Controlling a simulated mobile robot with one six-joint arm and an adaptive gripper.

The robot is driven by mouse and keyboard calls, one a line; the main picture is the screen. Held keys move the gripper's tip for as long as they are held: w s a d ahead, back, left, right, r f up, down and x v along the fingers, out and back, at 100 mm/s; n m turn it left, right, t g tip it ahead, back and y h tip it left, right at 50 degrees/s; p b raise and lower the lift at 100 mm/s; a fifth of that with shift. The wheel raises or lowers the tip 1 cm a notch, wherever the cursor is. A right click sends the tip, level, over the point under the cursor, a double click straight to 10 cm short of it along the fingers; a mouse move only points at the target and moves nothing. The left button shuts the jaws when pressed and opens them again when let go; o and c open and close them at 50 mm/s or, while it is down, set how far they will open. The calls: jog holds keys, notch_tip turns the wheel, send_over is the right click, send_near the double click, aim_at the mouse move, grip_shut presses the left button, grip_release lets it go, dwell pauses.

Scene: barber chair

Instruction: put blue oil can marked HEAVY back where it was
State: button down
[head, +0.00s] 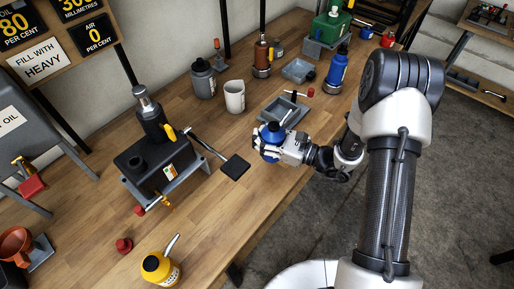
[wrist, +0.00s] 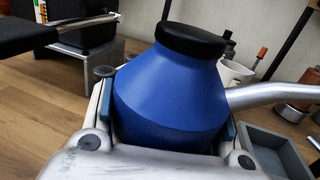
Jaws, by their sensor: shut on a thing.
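My gripper (head: 283,153) is shut on a blue oil can (head: 271,133) near the front edge of the wooden bench. In the wrist view the blue oil can (wrist: 180,95) has a black cap and a grey spout pointing right, and it stands upright between the fingers. Its label is not visible, so I cannot read HEAVY on it. I cannot tell whether its base touches the bench. A grey tray (head: 285,113) lies just behind the can; a tray also shows at the right of the wrist view (wrist: 278,150).
A black machine on a grey stand (head: 150,165), with a lever and black pad (head: 235,167), is left of my gripper. A white cup (head: 235,96), a grey can (head: 204,80) and a blue bottle (head: 337,70) stand behind. A yellow can (head: 158,268) is at front left.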

jog(key=shift+f+b, duration=0.7)
jog(key=shift+f, duration=1.75)
jog(key=shift+f, duration=0.2)
jog(key=c, duration=0.8)
grip_release()
jog(key=shift+o, duration=0.2)
jog(key=shift+r, duration=0.15)
jog(key=shift+s+d+r, duration=0.1)
jog(key=shift+d, duration=0.15)
jog(key=p+v, duration=0.2)
jog(key=v, duration=0.9)
jog(key=shift+s+d, duration=0.1)
jog(key=shift+d, duration=0.15)
